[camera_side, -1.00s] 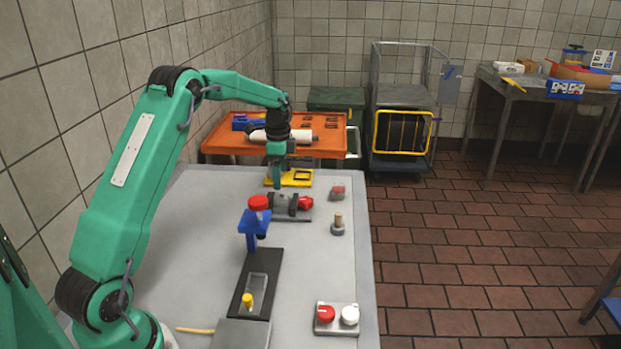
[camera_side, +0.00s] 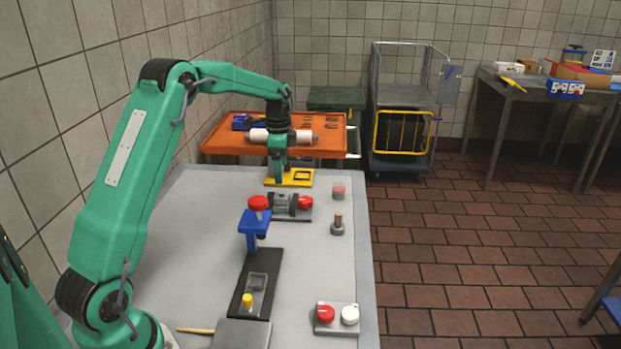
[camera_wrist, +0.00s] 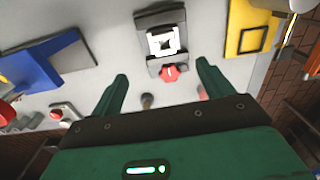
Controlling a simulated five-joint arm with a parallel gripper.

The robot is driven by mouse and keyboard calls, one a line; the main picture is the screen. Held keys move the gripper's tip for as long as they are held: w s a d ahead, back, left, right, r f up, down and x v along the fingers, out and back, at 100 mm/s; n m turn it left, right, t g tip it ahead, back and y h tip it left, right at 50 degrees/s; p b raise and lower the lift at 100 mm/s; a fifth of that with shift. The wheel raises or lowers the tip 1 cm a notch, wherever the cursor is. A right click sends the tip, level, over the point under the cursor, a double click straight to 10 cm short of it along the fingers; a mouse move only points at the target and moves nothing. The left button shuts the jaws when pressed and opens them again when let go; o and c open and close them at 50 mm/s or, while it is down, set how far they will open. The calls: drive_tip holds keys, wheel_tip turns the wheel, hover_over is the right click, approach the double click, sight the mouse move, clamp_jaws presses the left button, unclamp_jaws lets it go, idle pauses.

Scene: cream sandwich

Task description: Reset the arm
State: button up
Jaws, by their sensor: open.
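My green arm reaches over the grey table (camera_side: 200,240). My gripper (camera_side: 278,173) points down near the table's far end, in front of or above the yellow plate (camera_side: 298,177); the exact height is unclear. In the wrist view my gripper (camera_wrist: 162,69) has its two green fingers apart with nothing held between them. A grey device with a red knob (camera_side: 304,203) lies on the table nearer than the gripper; its red knob (camera_wrist: 169,73) shows between the fingers in the wrist view.
A blue stand with a red top (camera_side: 254,225) rises from a black base (camera_side: 267,262). A small post (camera_side: 338,225), a small reddish piece (camera_side: 338,191) and a box with red and white buttons (camera_side: 336,318) stand on the right. An orange cart (camera_side: 225,140) stands behind the table.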

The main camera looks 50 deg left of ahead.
drive_tip(key=s+d+r+n+t, duration=0.3)
drive_tip(key=s+d+r+n, duration=0.1)
drive_tip(key=s+d+r, duration=0.85)
drive_tip(key=s+d+n+t, duration=0.1)
drive_tip(key=s+d+n, duration=0.1)
drive_tip(key=s+d, duration=0.3)
drive_tip(key=s+d+f+n+t, duration=0.1)
drive_tip(key=s+d, duration=0.4)
drive_tip(key=s, duration=0.5)
drive_tip(key=shift+s+f+n, duration=0.15)
drive_tip(key=shift+s+n, duration=0.25)
drive_tip(key=shift+n, duration=0.4)
